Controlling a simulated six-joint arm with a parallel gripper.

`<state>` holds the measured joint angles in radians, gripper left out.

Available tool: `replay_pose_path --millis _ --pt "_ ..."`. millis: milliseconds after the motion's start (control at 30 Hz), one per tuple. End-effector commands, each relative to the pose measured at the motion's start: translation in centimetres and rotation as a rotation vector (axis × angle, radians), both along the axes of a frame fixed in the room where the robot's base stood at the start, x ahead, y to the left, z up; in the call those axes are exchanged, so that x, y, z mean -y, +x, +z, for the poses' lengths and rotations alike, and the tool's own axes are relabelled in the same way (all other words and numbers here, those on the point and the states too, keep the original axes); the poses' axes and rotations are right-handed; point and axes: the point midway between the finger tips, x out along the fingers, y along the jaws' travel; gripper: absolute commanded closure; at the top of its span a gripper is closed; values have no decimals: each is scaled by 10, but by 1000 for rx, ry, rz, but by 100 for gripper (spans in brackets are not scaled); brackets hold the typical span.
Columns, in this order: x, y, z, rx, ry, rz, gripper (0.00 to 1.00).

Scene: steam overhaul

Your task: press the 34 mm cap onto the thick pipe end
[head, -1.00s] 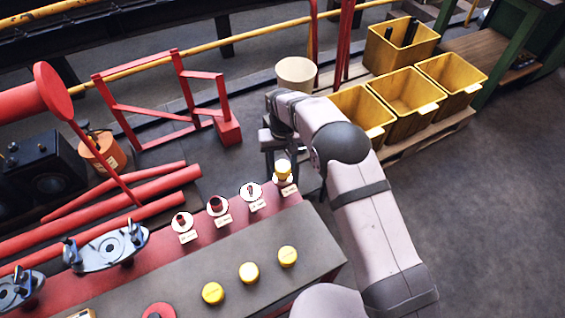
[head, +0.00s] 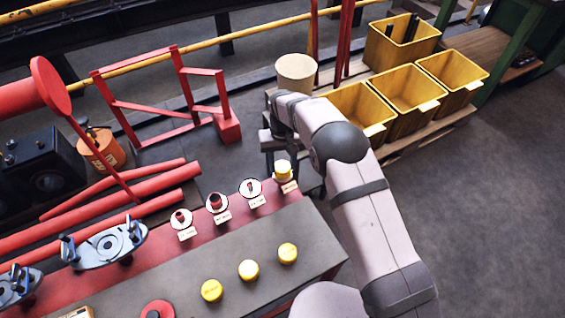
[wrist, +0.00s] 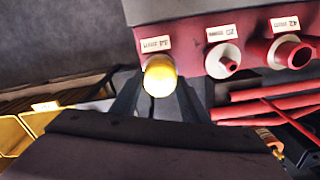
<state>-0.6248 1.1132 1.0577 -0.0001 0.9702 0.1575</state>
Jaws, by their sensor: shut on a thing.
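A yellow cap (head: 283,171) is at the rightmost pipe station on the red front ledge. In the wrist view the cap (wrist: 160,76) lies between the two dark fingers of my gripper (wrist: 158,82), which is shut on it. The cap is in line with the station labelled 34 and hides the pipe end behind it. I cannot tell how far it is seated. In the head view, my arm partly hides the gripper (head: 280,157).
Neighbouring pipe ends (head: 251,189) (head: 216,202) stick out of white discs on the ledge. Yellow bins (head: 405,90) stand on a pallet at the back right. Red pipes (head: 110,210) lie at the left.

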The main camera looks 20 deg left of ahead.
Motion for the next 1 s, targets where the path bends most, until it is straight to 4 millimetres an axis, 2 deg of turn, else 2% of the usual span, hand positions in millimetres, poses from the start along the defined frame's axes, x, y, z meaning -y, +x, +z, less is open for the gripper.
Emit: replay_pose_path --millis 667,700,767,967,1000 --pt "0 0 -2 0 0 0 81" --pt "0 0 -2 0 0 0 52" --pt "0 0 -2 0 0 0 38" --pt "0 0 -2 0 0 0 37" --pt "0 0 -2 -1 0 0 41"
